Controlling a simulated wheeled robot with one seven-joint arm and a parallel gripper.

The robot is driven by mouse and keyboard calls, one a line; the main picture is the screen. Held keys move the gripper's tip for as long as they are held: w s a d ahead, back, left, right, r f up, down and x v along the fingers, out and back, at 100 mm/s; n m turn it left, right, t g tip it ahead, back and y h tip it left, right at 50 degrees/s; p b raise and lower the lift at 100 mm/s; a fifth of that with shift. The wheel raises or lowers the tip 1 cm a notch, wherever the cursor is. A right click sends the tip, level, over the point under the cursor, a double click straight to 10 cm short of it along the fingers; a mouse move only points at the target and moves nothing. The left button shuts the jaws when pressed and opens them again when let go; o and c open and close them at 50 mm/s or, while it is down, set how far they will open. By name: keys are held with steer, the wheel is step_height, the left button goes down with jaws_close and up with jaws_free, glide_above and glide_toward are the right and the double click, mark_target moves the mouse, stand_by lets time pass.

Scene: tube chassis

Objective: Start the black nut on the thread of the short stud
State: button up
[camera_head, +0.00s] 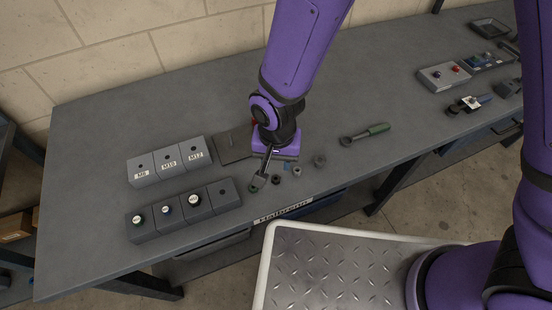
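My gripper (257,184) hangs from the purple arm over the front part of the grey bench, pointing down and slightly left. Its fingers are seen nearly edge-on, so I cannot tell whether they are open or shut. A dark spot shows at the fingertips; I cannot tell whether it is a nut. A small dark nut-like piece (276,180) lies just right of the fingertips. A grey nut-like piece (320,160) lies farther right. The front row of dark blocks (180,224) carries several round-topped pieces with pale labels. I cannot make out which is the short stud.
Grey blocks labelled M8, M10 and M12 (168,175) stand behind the front row. A dark flat plate (232,146) lies beside them. A green-handled tool (366,134) and a button box (444,77) are to the right. The bench's left end is clear.

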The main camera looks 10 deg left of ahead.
mark_target(276, 181)
steer(key=shift+s+a+f, duration=0.1)
steer(key=shift+f, duration=3.5)
jaws_close()
